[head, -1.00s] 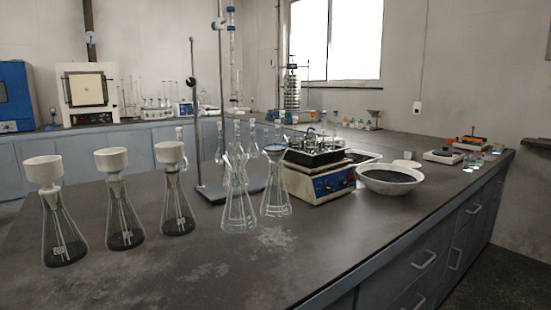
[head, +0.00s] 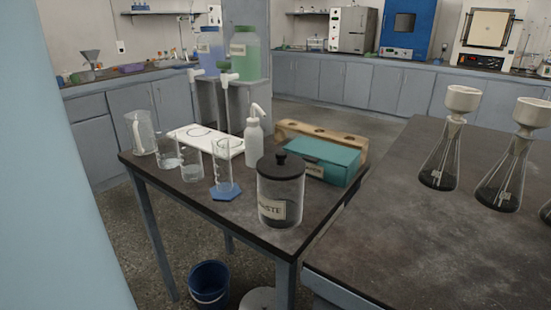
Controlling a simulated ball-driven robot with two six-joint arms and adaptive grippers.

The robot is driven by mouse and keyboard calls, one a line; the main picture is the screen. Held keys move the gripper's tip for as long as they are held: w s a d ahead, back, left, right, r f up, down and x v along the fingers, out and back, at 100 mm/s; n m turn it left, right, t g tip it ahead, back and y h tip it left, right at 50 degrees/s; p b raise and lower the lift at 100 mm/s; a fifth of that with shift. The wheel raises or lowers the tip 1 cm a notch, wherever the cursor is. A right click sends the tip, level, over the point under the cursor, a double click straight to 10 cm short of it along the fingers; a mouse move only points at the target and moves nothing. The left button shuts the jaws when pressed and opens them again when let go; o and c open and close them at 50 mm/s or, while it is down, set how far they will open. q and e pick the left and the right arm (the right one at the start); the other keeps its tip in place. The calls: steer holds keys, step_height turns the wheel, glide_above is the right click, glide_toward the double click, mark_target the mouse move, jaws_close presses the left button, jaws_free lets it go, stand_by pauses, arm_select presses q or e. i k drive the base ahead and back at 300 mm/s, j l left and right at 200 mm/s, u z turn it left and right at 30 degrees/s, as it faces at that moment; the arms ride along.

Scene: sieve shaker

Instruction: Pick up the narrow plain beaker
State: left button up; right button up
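Clear glass vessels stand at the left end of a small dark table (head: 200,200). One is a taller jug-like vessel (head: 142,132) with something white inside, at the far left. Two short beakers stand close together to its right, a left one (head: 166,152) and a right one (head: 191,162). I cannot tell for sure which of these is the narrow plain beaker. A slim glass cylinder (head: 224,165) stands upright on a blue hexagonal foot in front of the white tray. Neither of my grippers is in view.
A waste jar (head: 281,190), white wash bottle (head: 254,145), white tray (head: 205,138) and teal box (head: 318,160) crowd the small table. A blue bucket (head: 209,284) is on the floor. Funnel-topped flasks (head: 445,150) stand on the right bench. A large pale blue surface blocks the left edge.

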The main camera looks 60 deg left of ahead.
mark_target(191, 156)
steer(key=u, duration=2.4)
